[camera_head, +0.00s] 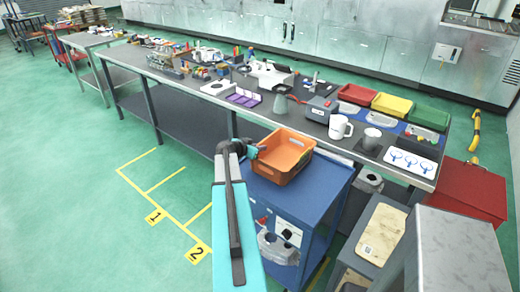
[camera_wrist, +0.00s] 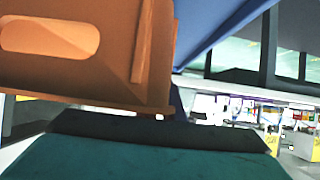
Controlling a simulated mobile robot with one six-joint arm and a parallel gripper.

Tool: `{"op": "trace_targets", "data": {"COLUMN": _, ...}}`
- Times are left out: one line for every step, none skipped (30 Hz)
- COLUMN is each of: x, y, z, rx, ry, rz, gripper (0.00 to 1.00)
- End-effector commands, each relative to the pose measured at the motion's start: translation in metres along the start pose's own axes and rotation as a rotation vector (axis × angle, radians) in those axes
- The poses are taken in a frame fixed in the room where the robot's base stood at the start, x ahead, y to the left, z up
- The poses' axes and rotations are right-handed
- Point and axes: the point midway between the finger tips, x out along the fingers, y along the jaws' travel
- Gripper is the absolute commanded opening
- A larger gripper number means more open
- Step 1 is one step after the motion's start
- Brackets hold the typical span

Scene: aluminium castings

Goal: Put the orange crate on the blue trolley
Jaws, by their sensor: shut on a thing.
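The orange crate (camera_head: 285,158) is an open, empty-looking box with slots in its walls. In the head view it is at or just above the top of the blue trolley (camera_head: 318,188), toward its back left; I cannot tell whether it touches. My gripper (camera_head: 256,150) is at the crate's left wall and shut on it. In the wrist view the crate (camera_wrist: 75,62) fills the upper left, close to the camera, with one oval slot showing. A blue surface (camera_wrist: 218,28) shows beside it. The fingertips are mostly hidden.
A long workbench (camera_head: 215,100) runs behind the trolley, holding tools, a white mug (camera_head: 340,127) and red, yellow and green bins (camera_head: 391,104). A red cabinet (camera_head: 472,190) and grey units stand at the right. The green floor at left is clear, with yellow lines marked 1 and 2.

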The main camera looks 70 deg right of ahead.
Motion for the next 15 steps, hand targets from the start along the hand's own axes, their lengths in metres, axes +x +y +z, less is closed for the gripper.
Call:
{"op": "trace_targets", "data": {"x": 0.0004, "y": 0.0000, "z": 0.0002, "rx": -0.002, "ry": 0.002, "rz": 0.000, "gripper": 0.00}}
{"op": "trace_targets", "data": {"x": 0.0005, "y": 0.0000, "z": 0.0010, "rx": 0.000, "ry": 0.000, "rz": 0.000, "gripper": 0.09}}
{"op": "trace_targets", "data": {"x": 0.0002, "y": 0.0000, "z": 0.0005, "rx": 0.000, "ry": 0.000, "rz": 0.000, "gripper": 0.15}}
{"op": "trace_targets", "data": {"x": 0.0002, "y": 0.0000, "z": 0.0005, "rx": 0.000, "ry": 0.000, "rz": 0.000, "gripper": 0.20}}
{"op": "trace_targets", "data": {"x": 0.0002, "y": 0.0000, "z": 0.0005, "rx": 0.000, "ry": 0.000, "rz": 0.000, "gripper": 0.25}}
{"op": "trace_targets", "data": {"x": 0.0002, "y": 0.0000, "z": 0.0005, "rx": 0.000, "ry": 0.000, "rz": 0.000, "gripper": 0.26}}
{"op": "trace_targets", "data": {"x": 0.0002, "y": 0.0000, "z": 0.0005, "rx": 0.000, "ry": 0.000, "rz": 0.000, "gripper": 0.26}}
{"op": "trace_targets", "data": {"x": 0.0002, "y": 0.0001, "z": 0.0005, "rx": 0.000, "ry": 0.000, "rz": 0.000, "gripper": 0.26}}
{"op": "trace_targets", "data": {"x": 0.0002, "y": 0.0001, "z": 0.0005, "rx": 0.000, "ry": 0.000, "rz": 0.000, "gripper": 0.26}}
{"op": "trace_targets", "data": {"x": 0.0002, "y": 0.0001, "z": 0.0005, "rx": 0.000, "ry": 0.000, "rz": 0.000, "gripper": 0.26}}
{"op": "trace_targets", "data": {"x": 0.0002, "y": 0.0001, "z": 0.0005, "rx": 0.000, "ry": 0.000, "rz": 0.000, "gripper": 0.26}}
{"op": "trace_targets", "data": {"x": 0.0002, "y": 0.0001, "z": 0.0005, "rx": 0.000, "ry": 0.000, "rz": 0.000, "gripper": 0.26}}
{"op": "trace_targets", "data": {"x": 0.0002, "y": 0.0001, "z": 0.0004, "rx": 0.000, "ry": 0.000, "rz": 0.000, "gripper": 0.26}}
{"op": "trace_targets", "data": {"x": 0.0002, "y": 0.0001, "z": 0.0003, "rx": 0.000, "ry": 0.000, "rz": 0.000, "gripper": 0.26}}
{"op": "trace_targets", "data": {"x": 0.0001, "y": 0.0001, "z": 0.0001, "rx": 0.000, "ry": 0.000, "rz": 0.000, "gripper": 0.26}}
